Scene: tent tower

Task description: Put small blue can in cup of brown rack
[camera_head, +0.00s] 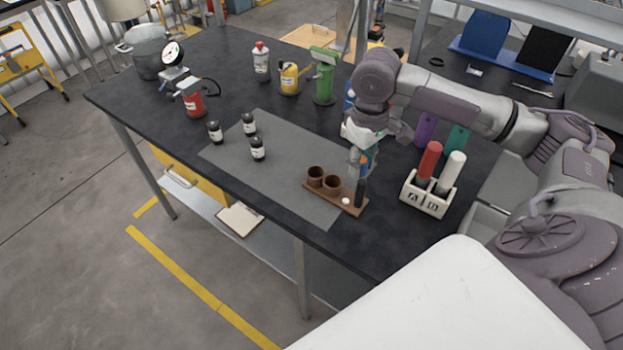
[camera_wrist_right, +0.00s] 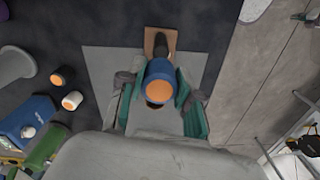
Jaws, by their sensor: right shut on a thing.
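The small blue can (camera_wrist_right: 158,78) with an orange end is between the teal-padded fingers of my right gripper (camera_wrist_right: 158,98), which is shut on it. In the head view my right gripper (camera_head: 362,164) holds it just above and behind the brown rack (camera_head: 322,193). The rack has two open brown cups, the left cup (camera_head: 315,175) and the right cup (camera_head: 332,182), which look empty. A dark upright piece (camera_head: 359,192) and a small white disc (camera_head: 346,201) are at its right end. In the wrist view the can hides much of the rack (camera_wrist_right: 150,44). My left gripper is not in view.
The rack stands on a grey mat (camera_head: 285,165) on the black table. A white holder (camera_head: 427,197) with a red and a white tube stands to the right. Purple and teal items (camera_head: 426,128) stand behind it.

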